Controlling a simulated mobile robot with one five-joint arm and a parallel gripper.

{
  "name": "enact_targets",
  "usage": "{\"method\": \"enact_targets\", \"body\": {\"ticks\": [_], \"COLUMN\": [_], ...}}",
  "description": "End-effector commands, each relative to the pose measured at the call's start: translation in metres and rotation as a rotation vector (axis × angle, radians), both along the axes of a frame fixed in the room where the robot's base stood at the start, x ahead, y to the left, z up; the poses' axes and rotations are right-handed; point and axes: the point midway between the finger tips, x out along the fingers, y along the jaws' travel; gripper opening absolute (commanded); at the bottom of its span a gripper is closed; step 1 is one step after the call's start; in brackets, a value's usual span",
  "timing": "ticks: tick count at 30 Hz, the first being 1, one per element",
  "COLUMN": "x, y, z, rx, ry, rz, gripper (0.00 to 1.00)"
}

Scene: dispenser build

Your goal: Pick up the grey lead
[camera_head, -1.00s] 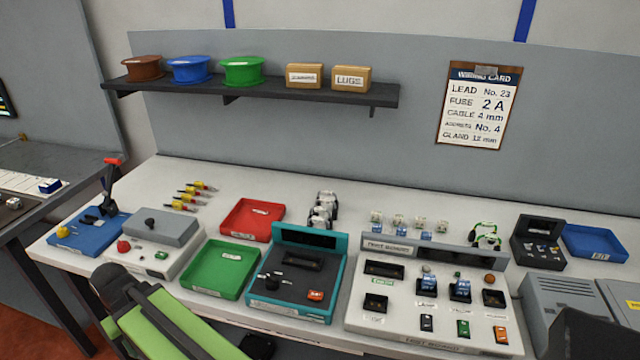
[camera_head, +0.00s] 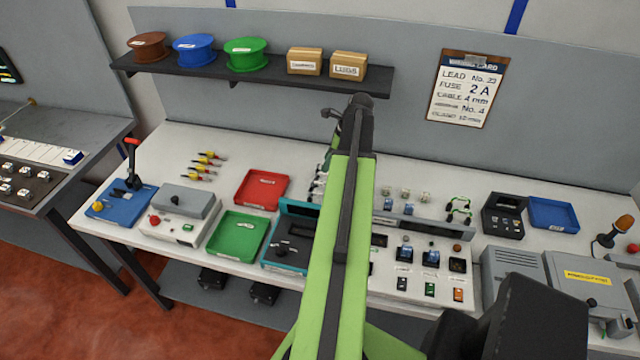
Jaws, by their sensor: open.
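A green-and-black lead (camera_head: 458,210) lies further right, in the open.
A red tray (camera_head: 262,188) and a green tray (camera_head: 238,237) stand left of my arm. A teal fixture (camera_head: 283,254) is partly hidden behind it. The white test panel (camera_head: 410,283) is on the right. The dark shelf (camera_head: 225,84) with spools and boxes hangs behind.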

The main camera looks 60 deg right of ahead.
Motion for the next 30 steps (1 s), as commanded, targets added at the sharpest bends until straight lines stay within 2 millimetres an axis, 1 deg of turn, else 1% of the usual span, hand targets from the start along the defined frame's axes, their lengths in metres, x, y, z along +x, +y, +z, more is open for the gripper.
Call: {"method": "enact_targets", "body": {"ticks": [1,3,7,10,14,18,24,27,30], "x": [-0.011,-0.018,-0.019,-0.016,-0.008,0.003,0.019,0.026,0.028], "y": [-0.010,-0.015,-0.015,-0.014,-0.012,-0.009,-0.004,-0.002,-0.001], "z": [0.005,0.005,0.003,-0.006,-0.029,-0.060,-0.099,-0.111,-0.111], "rx": [0.012,0.024,0.026,0.026,0.025,0.024,0.025,0.025,0.025], "ry": [-0.004,-0.007,-0.006,-0.006,-0.006,-0.006,-0.005,-0.005,-0.005], "rz": [-0.046,-0.083,-0.091,-0.089,-0.087,-0.086,-0.085,-0.085,-0.085], "gripper": [0.44,0.44,0.44,0.44,0.44,0.44,0.44,0.44,0.44]}}
